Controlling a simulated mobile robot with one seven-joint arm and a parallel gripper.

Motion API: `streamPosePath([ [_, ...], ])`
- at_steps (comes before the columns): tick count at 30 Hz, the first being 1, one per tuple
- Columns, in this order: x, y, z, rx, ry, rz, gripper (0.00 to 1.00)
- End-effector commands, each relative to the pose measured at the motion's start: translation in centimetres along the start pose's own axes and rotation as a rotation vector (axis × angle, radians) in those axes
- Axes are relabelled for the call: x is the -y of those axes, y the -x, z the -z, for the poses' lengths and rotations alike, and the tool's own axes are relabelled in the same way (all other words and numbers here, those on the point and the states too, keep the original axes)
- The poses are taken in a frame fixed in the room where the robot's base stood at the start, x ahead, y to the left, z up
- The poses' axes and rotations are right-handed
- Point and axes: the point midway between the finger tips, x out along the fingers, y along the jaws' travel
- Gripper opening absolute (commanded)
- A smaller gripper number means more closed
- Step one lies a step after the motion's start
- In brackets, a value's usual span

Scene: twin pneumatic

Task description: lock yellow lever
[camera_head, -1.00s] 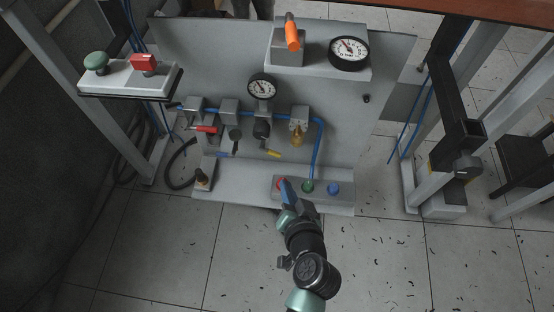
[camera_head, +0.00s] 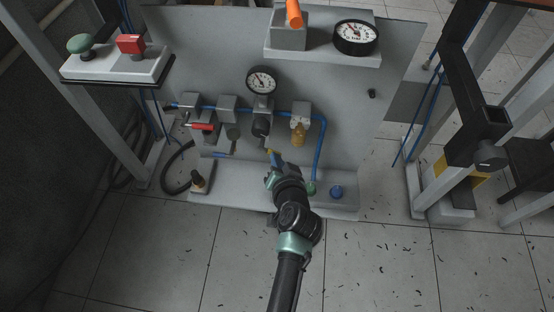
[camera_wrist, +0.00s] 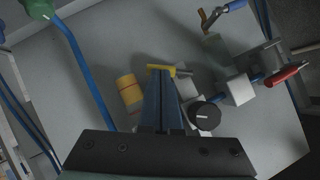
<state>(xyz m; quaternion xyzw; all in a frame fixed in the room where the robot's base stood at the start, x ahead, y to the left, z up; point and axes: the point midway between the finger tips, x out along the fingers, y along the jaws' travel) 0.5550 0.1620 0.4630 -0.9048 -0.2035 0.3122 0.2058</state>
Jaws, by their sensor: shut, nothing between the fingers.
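The yellow lever (camera_head: 268,151) is on the lower part of the grey panel, below the pneumatic row. In the wrist view its yellow bar (camera_wrist: 161,67) lies crosswise right at the fingertips. My gripper (camera_head: 274,159) is shut with nothing between its fingers. Its fingertips (camera_wrist: 164,72) reach up to the lever from the front. They look very close to it or touching; I cannot tell which. The gripper hides part of the lever's mount in the head view.
A black knob (camera_wrist: 206,114), a brass-coloured cylinder (camera_wrist: 129,92) and a red-handled valve (camera_head: 203,126) are close by. Blue tubing (camera_head: 319,150) runs down on the right. A blue button (camera_head: 336,192) and green button (camera_head: 309,188) sit on the base. Gauges (camera_head: 262,80) are above.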

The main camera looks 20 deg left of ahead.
Motion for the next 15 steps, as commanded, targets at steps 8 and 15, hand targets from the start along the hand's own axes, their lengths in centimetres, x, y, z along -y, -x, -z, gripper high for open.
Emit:
streamPosePath([
  [8,-0.12,-0.04,-0.1,-0.001,-0.011,0.006,0.0],
  [15,-0.25,-0.12,-0.24,-0.001,-0.049,0.032,0.0],
])
